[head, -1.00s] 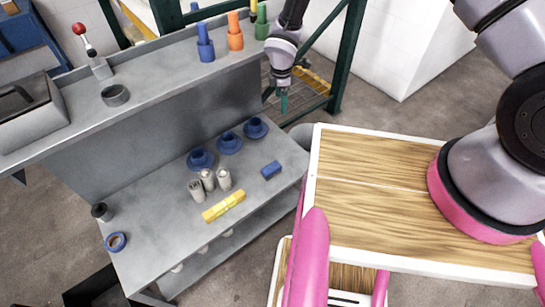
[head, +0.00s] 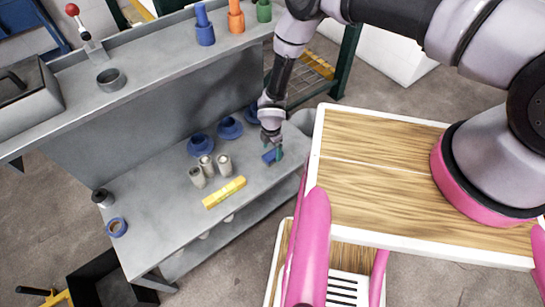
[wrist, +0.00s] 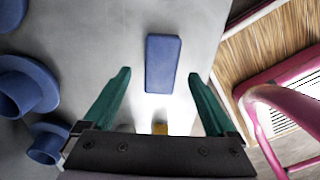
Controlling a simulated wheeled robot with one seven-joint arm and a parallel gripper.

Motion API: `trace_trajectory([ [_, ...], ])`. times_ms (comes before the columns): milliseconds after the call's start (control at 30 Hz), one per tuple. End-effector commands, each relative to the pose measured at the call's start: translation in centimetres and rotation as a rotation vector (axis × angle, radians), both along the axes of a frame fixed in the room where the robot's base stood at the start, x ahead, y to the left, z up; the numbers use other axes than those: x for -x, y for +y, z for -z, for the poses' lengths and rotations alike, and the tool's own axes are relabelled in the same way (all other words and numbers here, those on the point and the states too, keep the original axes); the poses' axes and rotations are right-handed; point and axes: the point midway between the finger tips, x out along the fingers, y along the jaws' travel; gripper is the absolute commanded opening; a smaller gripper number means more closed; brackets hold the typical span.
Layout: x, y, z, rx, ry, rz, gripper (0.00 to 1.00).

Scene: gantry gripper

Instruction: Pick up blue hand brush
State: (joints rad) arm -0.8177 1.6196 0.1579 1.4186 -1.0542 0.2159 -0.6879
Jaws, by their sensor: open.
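The blue hand brush (head: 268,157) shows as a small blue block on the grey bench's lower top, near its right end. No bristles can be made out. In the wrist view the brush (wrist: 162,63) lies lengthwise up the picture, centred between the finger lines and mostly beyond the tips. My gripper (head: 274,150) is just above the brush in the head view and partly covers it. In the wrist view my gripper (wrist: 159,77) is open, with green fingers apart and nothing between them. The exact height over the brush is hard to tell.
Blue flanged parts (head: 200,145) and grey cylinders (head: 207,166) stand to the brush's left. A yellow block (head: 224,192) lies in front of them. A raised shelf (head: 150,70) runs behind. My wood-topped base is close on the right.

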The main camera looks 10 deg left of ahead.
Motion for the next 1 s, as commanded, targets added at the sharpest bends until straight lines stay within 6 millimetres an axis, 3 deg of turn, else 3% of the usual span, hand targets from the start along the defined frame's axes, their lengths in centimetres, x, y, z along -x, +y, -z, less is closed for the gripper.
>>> trace_trajectory([
  [133,-0.1,-0.4,2.5,0.003,0.001,0.002,0.91],
  [300,-0.2,-0.3,4.3,0.000,0.000,0.001,0.91],
  [567,-0.2,-0.3,4.5,0.001,-0.001,0.001,0.91],
  [667,-0.2,-0.2,4.5,0.001,-0.001,0.001,0.57],
  [800,-0.2,-0.3,4.5,0.001,-0.001,0.001,0.03],
  [1000,-0.2,-0.2,4.5,0.001,-0.001,0.001,0.00],
])
